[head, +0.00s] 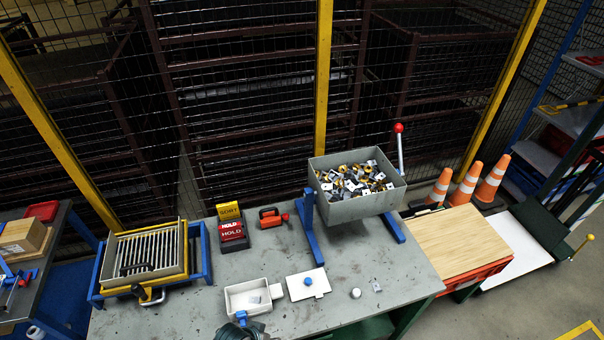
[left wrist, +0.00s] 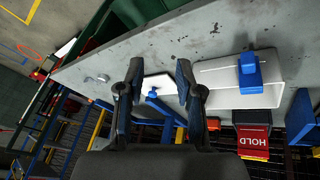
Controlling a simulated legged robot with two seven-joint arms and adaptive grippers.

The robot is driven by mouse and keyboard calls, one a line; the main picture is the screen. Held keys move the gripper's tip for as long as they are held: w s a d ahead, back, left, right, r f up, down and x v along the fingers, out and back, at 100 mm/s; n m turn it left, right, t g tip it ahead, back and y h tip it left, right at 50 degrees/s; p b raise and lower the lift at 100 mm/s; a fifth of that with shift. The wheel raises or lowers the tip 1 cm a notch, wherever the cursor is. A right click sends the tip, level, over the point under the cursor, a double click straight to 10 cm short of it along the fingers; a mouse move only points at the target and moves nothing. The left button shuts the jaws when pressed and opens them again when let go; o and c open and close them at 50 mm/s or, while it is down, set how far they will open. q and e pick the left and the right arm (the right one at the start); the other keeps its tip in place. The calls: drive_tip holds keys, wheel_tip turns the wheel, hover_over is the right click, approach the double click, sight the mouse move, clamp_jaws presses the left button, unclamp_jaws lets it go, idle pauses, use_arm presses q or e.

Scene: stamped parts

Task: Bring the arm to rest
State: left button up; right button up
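My left gripper (left wrist: 159,70) is open in the left wrist view, its two dark fingers apart with nothing held between them. Past the fingers lies a white lid (head: 308,284) with a blue knob, flat on the grey bench (head: 180,318). A white bin (head: 262,286) stands left of the lid in the head view with a small grey part (head: 254,299) inside. The left wrist view shows the same bin (left wrist: 225,75) with a blue block at it. A dark shape with a bluish top touches the head view's bottom edge; I cannot tell whether it is mine. My right gripper is not in view.
A grey hopper (head: 362,208) full of stamped parts stands on blue legs. Mesh fencing stands behind.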

use_arm(q)
drive_tip(key=s+a+f+n+y, duration=0.2)
drive_tip(key=s+a+y, duration=0.1)
drive_tip(key=s+a, duration=0.75)
wheel_tip(320, 180, down, 27)
drive_tip(key=s+a+g, duration=0.1)
drive_tip(key=s+a+f+g, duration=0.1)
drive_tip(key=s+a+f, duration=0.2)
drive_tip(key=s+f, duration=1.1)
drive_tip(key=s, duration=0.3)
drive_tip(key=shift+a+f+m, duration=0.2)
drive_tip(key=shift+f+m, duration=0.1)
drive_tip(key=shift+m, duration=0.1)
